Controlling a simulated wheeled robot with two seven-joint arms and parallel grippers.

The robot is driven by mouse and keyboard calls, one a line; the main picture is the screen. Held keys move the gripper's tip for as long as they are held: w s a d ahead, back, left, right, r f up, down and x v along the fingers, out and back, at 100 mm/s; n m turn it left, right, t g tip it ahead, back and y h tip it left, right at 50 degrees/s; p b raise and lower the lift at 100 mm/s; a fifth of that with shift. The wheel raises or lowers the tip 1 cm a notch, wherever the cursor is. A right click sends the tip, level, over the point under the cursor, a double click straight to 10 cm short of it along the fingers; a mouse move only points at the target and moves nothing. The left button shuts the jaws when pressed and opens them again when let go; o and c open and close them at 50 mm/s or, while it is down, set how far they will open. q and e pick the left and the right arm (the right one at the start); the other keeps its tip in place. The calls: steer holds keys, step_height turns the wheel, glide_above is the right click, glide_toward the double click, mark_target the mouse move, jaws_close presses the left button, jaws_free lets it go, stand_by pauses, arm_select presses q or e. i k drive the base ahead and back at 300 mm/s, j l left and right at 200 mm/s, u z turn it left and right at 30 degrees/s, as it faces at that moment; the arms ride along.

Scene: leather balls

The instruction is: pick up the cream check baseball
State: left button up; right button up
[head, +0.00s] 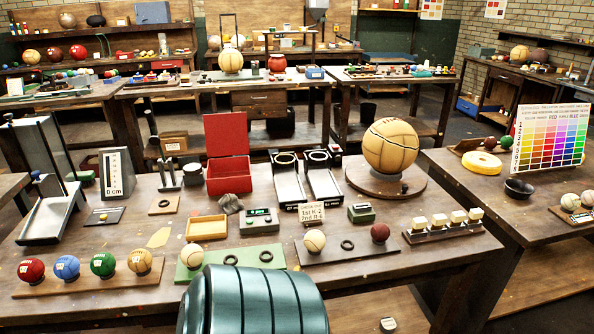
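Two cream baseballs sit near the front of the main workbench, and I cannot tell from their look which is the check ball. One cream baseball (191,256) rests at the left end of a green board (300,264) with two dark rings on it. The other cream baseball (314,241) rests on a dark board (345,256) beside a black ring and a dark red ball (380,232). A small lettered sign stands just behind that board. Neither gripper is in view, and nothing touches either ball.
A teal ribbed shape (255,305) covers the bench's front middle; it may be mine. Red, blue, green and tan balls line a board (88,284) at front left. A large tan ball (390,145) stands behind. An open red box (228,172) is at the back.

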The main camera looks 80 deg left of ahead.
mark_target(314, 240)
steer(key=u, duration=2.3)
